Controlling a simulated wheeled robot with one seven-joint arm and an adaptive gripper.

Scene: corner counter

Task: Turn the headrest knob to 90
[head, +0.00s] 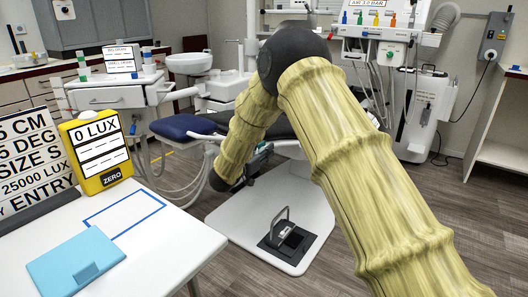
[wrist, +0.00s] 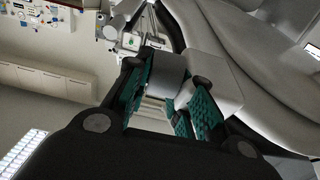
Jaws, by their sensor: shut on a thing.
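In the wrist view my gripper (wrist: 165,98) has its two teal-padded fingers closed around a grey cylindrical knob (wrist: 166,72). The knob sits beside a pale, rounded block (wrist: 214,82), partly behind the right finger. No mark or pointer on the knob can be read, so its angle cannot be told. A large grey padded surface (wrist: 262,75), seemingly the headrest or chair, lies behind and to the right. In the head view my arm in its yellow sleeve covers most of the chair, and the knob is hidden there.
A white table (head: 170,240) at front left holds a teal folder (head: 76,262), a yellow meter (head: 98,150) reading 0 LUX and a text board (head: 32,155). A dark blue seat (head: 183,127) stands beyond. A white base plate with a foot pedal (head: 285,236) lies on the floor.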

